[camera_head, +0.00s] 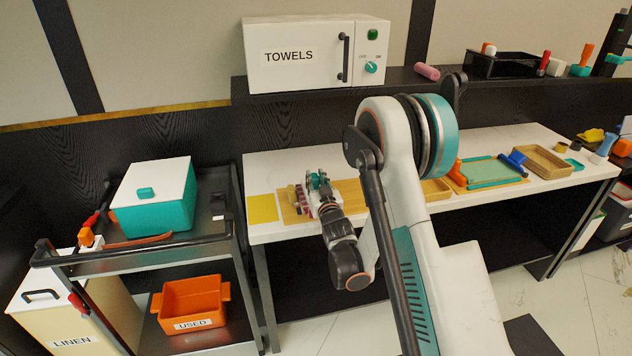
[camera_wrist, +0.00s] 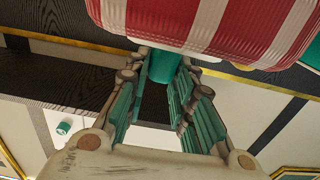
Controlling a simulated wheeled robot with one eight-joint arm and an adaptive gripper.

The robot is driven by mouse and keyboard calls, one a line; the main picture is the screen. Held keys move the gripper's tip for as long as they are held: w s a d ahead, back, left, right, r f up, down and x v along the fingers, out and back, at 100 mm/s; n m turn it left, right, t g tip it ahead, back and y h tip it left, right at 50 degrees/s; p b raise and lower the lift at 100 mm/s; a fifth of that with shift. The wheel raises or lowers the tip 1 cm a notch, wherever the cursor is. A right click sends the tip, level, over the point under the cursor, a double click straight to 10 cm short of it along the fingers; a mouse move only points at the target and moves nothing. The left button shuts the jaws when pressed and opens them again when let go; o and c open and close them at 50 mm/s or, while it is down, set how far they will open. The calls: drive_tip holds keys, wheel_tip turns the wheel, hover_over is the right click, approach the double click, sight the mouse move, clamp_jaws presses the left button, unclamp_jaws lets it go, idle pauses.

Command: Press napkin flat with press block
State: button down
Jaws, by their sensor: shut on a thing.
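My gripper (camera_head: 318,182) is at the left part of the white counter, over a tan board. In the wrist view my gripper (camera_wrist: 160,82) is shut on a teal upright piece (camera_wrist: 162,66), seemingly the handle of the press block. A red-and-white striped thing with rounded edges (camera_wrist: 210,25), likely the napkin, fills the top of that view, close beside the teal piece. It shows small and dark red in the head view (camera_head: 304,198). Whether the block touches it is unclear. My gripper and arm hide part of this spot.
A yellow square (camera_head: 262,208) lies left of the tan board (camera_head: 290,216). The TOWELS cabinet (camera_head: 290,75) stands on the shelf above. A teal tray (camera_head: 490,171) and a wooden tray (camera_head: 541,161) are farther right. A cart with a teal box (camera_head: 155,210) stands left.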

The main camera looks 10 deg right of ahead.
wheel_tip(320, 180, up, 10)
drive_tip(key=p, duration=0.4)
drive_tip(key=shift+p, duration=0.4)
idle(0.7)
drive_tip(key=shift+f, duration=0.1)
drive_tip(key=s+r, duration=0.6)
drive_tip(key=s, duration=0.2)
drive_tip(key=shift+s+r, duration=0.3)
drive_tip(key=shift+r, duration=0.1)
